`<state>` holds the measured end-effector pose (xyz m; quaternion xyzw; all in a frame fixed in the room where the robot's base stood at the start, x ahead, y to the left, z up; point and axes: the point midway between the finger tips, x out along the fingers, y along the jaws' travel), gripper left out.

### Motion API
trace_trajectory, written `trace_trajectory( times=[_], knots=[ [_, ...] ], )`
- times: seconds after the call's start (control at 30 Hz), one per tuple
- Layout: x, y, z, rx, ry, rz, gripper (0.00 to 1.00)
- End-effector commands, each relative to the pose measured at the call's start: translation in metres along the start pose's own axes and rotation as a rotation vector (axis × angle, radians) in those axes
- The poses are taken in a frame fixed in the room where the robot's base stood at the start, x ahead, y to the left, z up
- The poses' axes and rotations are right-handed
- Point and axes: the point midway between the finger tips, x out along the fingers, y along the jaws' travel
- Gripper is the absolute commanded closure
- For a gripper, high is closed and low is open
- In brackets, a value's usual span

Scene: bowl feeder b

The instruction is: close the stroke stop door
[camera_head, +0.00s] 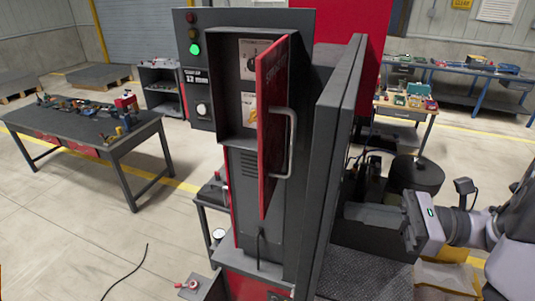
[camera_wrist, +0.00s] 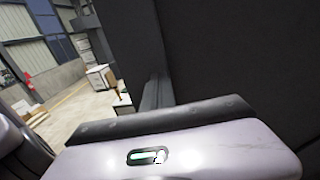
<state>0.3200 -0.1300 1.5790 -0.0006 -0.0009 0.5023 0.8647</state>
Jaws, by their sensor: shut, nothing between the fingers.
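The red stroke stop door (camera_head: 272,125) stands open on the grey cabinet (camera_head: 240,190) in the head view, swung out from the lit compartment. It has lettering near its top and a pale bar handle (camera_head: 291,145) on its face. My gripper (camera_head: 352,212) is at the right, shut and empty, pointing left. It is beside a large dark grey panel (camera_head: 338,150), apart from the red door, with that panel between them. In the wrist view a dark surface fills the upper right beyond my gripper (camera_wrist: 158,90); the red door does not show there.
The large dark panel rises right of the red door. A black round drum (camera_head: 416,175) stands behind my gripper. A workbench with small parts (camera_head: 85,125) is at the left, and a cable lies on the floor.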

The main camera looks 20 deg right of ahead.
Motion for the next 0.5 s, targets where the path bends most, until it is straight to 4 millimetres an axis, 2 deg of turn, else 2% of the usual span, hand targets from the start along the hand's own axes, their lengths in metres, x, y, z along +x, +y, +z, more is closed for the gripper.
trace_trajectory(
  times=[0.07, 0.17, 0.5],
  knots=[
    [0.005, -0.001, -0.001, 0.005, -0.007, -0.003, 1.00],
    [0.024, 0.000, -0.002, 0.004, -0.005, 0.001, 1.00],
    [0.099, 0.001, 0.000, 0.005, -0.002, 0.005, 1.00]
  ],
)
